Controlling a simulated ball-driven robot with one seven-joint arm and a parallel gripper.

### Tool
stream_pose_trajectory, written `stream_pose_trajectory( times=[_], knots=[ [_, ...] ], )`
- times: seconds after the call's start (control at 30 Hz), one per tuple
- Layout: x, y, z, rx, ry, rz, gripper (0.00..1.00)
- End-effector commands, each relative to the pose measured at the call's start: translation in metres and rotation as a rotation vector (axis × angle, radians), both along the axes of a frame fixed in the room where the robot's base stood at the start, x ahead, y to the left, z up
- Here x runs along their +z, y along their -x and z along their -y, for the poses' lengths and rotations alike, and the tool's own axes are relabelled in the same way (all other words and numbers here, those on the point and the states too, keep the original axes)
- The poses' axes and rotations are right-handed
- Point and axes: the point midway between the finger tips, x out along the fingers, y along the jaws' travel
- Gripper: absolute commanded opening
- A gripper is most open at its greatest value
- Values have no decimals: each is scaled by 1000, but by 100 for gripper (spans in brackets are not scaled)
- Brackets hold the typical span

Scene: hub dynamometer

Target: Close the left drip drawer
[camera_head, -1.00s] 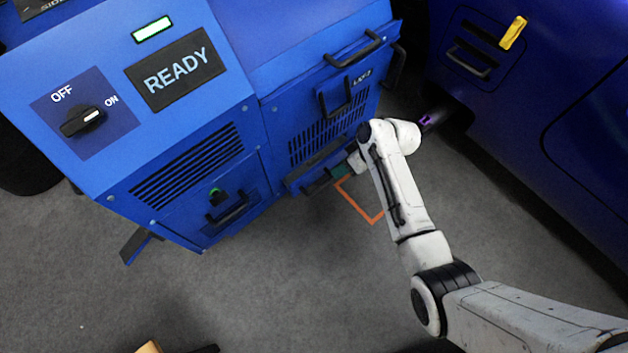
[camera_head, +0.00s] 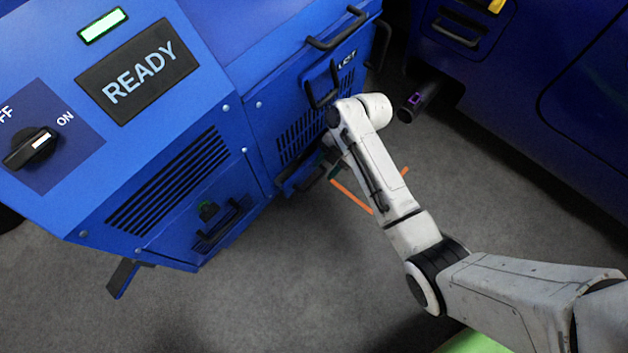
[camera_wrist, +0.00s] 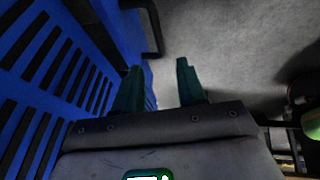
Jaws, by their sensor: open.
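A low drip drawer (camera_head: 298,178) sits at the foot of the blue machine's vented front, under the slots, and looks slightly pulled out. I cannot tell for sure that it is the left one. My gripper (camera_head: 330,170) is down beside its right end, mostly hidden behind my white arm. In the wrist view my gripper (camera_wrist: 158,75) is open, its two teal fingers apart with nothing held. A blue edge shows just by the left finger; contact cannot be told. A black bar handle (camera_wrist: 155,28) stands beyond the fingertips.
The blue machine (camera_head: 225,50) has a READY screen, an OFF/ON knob (camera_head: 32,147) pointing toward ON and a lower-left panel handle (camera_head: 222,225). A dark blue vehicle (camera_head: 540,90) with an exhaust pipe (camera_head: 418,102) stands right. Orange floor marking (camera_head: 352,197) lies by the gripper. Grey floor ahead is clear.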

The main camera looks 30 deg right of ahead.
Motion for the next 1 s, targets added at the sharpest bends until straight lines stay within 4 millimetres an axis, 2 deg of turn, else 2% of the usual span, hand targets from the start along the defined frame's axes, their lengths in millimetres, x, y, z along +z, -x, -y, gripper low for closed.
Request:
stream_pose_trajectory(
  times=[0.03, 0.1, 0.4, 0.57, 0.87, 1.0],
  knots=[
    [-15, 0, -5, 2, 0, -2, 40],
    [-27, -1, -10, 1, 0, -2, 40],
    [-66, -4, -29, -1, 0, 0, 40],
    [-74, -4, -34, -2, 0, -1, 40],
    [-74, -5, -34, -3, -1, 0, 40],
    [-74, -5, -34, -3, -1, 0, 28]
  ],
)
